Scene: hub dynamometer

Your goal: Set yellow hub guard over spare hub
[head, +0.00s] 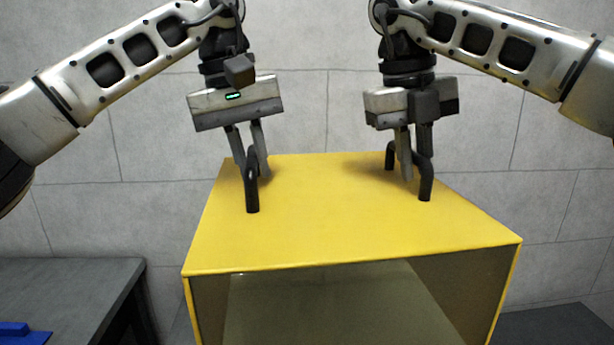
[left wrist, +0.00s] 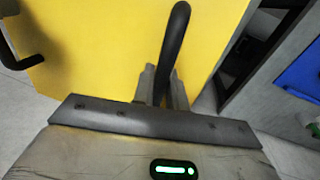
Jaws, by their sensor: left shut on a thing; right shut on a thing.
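The yellow hub guard (head: 340,225) is a large box-like cover with a flat top and an open front side, in the middle of the head view. Two black handles stand on its top. My left gripper (head: 250,168) is shut on the left handle (head: 252,192); that handle also shows between the fingers in the left wrist view (left wrist: 176,50). My right gripper (head: 415,170) is shut on the right handle (head: 426,182). The guard looks roughly level. The spare hub is not seen; whether it is under the guard I cannot tell.
A dark grey bench (head: 70,285) stands at the lower left, with a blue object (head: 22,333) on it. A dark surface (head: 555,325) shows at the lower right. A grey panelled wall (head: 330,110) is behind the guard.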

